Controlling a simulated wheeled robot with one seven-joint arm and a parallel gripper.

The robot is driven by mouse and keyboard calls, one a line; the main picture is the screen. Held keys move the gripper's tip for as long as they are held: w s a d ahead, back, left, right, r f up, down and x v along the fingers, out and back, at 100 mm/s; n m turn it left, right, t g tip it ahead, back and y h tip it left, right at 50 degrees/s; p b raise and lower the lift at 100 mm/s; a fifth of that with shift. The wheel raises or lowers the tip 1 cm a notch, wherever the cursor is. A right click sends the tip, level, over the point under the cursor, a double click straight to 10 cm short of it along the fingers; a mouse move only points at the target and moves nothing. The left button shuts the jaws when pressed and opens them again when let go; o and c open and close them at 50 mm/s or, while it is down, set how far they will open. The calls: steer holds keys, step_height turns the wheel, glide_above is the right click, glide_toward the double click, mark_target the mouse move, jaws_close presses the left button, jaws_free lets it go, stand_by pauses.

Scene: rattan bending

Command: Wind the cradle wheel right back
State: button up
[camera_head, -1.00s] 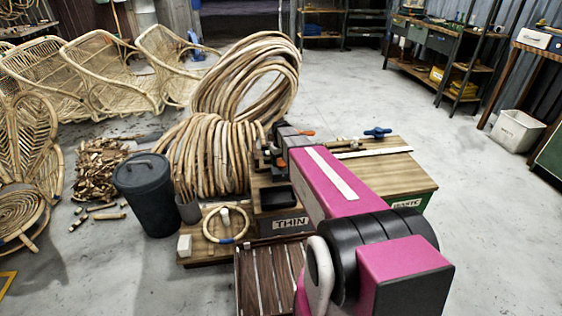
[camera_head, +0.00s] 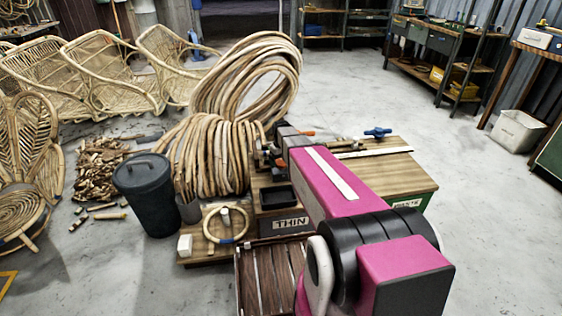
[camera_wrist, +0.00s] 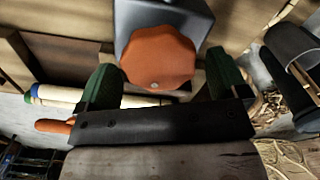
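An orange lobed wheel (camera_wrist: 157,62) on a grey block (camera_wrist: 160,18) shows in the middle of the wrist view. My gripper (camera_wrist: 163,66) has its two green fingers spread, one on each side of the wheel. A gap shows at the right finger; whether the left finger touches the wheel I cannot tell. A dark bolted bar (camera_wrist: 165,126) crosses just below the wheel. In the head view the wheel and my fingers are hidden behind my magenta arm, which reaches over the wooden bench (camera_head: 405,175).
An orange handle (camera_head: 306,133) and a blue handle (camera_head: 377,132) stand out on the bench. Rattan coils (camera_head: 205,150), a dark bin (camera_head: 147,195) and a slatted tray (camera_head: 268,280) crowd the left and front. The floor (camera_head: 340,80) behind is clear.

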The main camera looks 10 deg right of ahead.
mark_target(281, 161)
steer(key=shift+r, duration=0.1)
step_height(281, 161, up, 11)
steer(key=shift+f, duration=0.2)
stand_by(0.4)
